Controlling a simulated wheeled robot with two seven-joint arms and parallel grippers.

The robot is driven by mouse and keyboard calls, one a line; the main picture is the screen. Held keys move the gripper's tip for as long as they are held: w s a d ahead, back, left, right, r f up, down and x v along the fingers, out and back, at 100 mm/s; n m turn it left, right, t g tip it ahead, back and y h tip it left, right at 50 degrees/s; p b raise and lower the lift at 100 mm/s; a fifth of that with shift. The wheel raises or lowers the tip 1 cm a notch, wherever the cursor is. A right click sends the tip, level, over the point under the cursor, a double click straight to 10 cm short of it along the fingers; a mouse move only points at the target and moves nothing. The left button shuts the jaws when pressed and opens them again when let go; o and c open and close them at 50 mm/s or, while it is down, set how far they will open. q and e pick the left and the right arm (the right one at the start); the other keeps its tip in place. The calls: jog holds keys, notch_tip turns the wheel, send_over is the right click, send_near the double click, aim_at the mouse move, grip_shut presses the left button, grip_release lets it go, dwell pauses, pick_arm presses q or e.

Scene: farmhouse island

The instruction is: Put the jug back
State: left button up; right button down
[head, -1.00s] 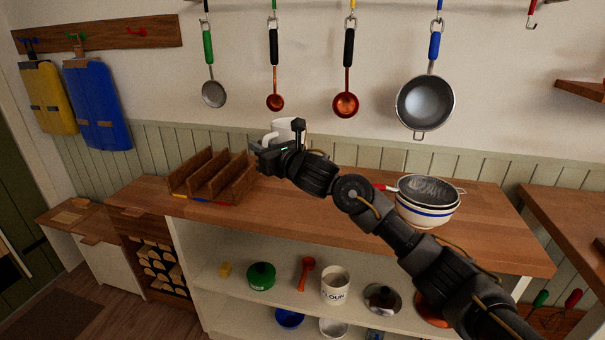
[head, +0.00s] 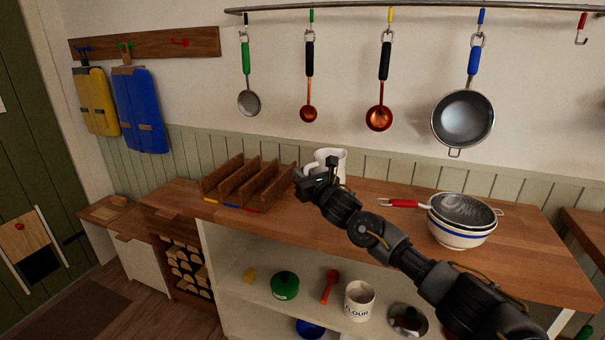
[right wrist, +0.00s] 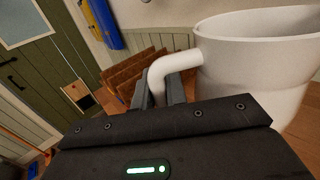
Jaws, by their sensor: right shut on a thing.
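The white jug (head: 331,160) is in the head view, partly hidden behind my right gripper (head: 308,178). In the right wrist view the jug (right wrist: 262,62) fills the upper right and looks upright. My right gripper, also in the right wrist view (right wrist: 163,92), is shut on the jug's handle (right wrist: 168,66). The jug is over the back part of the wooden counter (head: 330,212); its base is hidden, so I cannot tell whether it touches the counter. My left gripper is in neither view.
A wooden slotted rack (head: 240,185) stands just left of the jug. Bowls with a sieve (head: 462,220) sit on the counter at right. Ladles and a strainer (head: 462,118) hang from a rail above. A flour canister (head: 359,300) and other items stand on the shelf below.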

jog(key=shift+f, duration=3.6)
jog(key=shift+f, duration=0.55)
jog(key=c, duration=0.8)
grip_release()
jog(key=shift+f, duration=0.15)
jog(key=shift+o, duration=0.2)
jog(key=shift+s, duration=0.15)
jog(key=v, duration=1.3)
jog(key=shift+s+d, duration=0.2)
jog(key=shift+s, duration=0.15)
